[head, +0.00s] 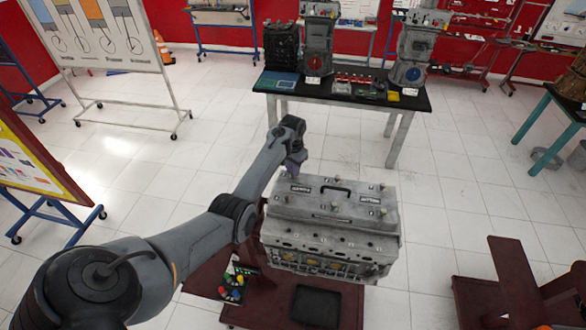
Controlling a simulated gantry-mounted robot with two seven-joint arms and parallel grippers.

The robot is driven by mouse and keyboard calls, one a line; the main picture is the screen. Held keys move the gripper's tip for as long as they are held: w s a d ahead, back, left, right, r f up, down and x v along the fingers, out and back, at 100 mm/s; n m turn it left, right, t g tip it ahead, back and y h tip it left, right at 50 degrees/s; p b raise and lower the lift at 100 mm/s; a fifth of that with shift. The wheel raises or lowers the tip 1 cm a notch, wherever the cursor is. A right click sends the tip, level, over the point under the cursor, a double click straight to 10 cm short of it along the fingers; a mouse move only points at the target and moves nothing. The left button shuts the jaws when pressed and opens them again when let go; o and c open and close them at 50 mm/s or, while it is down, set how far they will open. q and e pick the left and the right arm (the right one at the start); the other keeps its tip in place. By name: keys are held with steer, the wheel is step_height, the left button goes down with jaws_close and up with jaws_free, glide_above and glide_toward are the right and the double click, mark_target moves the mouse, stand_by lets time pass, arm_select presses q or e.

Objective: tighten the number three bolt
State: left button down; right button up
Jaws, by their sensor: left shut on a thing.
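The grey engine block (335,225) stands in the middle of the view, with a flat cover (325,205) and a black handle (336,189) on top. Several small bolts stand along the cover's back and front edges, one of them at the front right (383,211). Their numbers are too small to read. My left gripper (295,171) points down at the cover's back left corner and is shut on a bolt there; the fingers hide most of it. My right gripper is not in view.
The engine rests on a dark red stand (240,312) with a black tray (316,306) and coloured knobs (232,287) in front. A black table (340,88) with engine parts stands behind. A dark red frame (510,290) is at lower right. White floor lies between.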

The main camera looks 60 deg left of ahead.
arm_select(q)
steer(key=m, duration=0.6)
steer(key=shift+m, duration=0.3)
steer(key=m, duration=0.4)
steer(key=shift+m, duration=1.1)
steer(key=c, duration=1)
jaws_free()
steer(key=shift+r, duration=0.15)
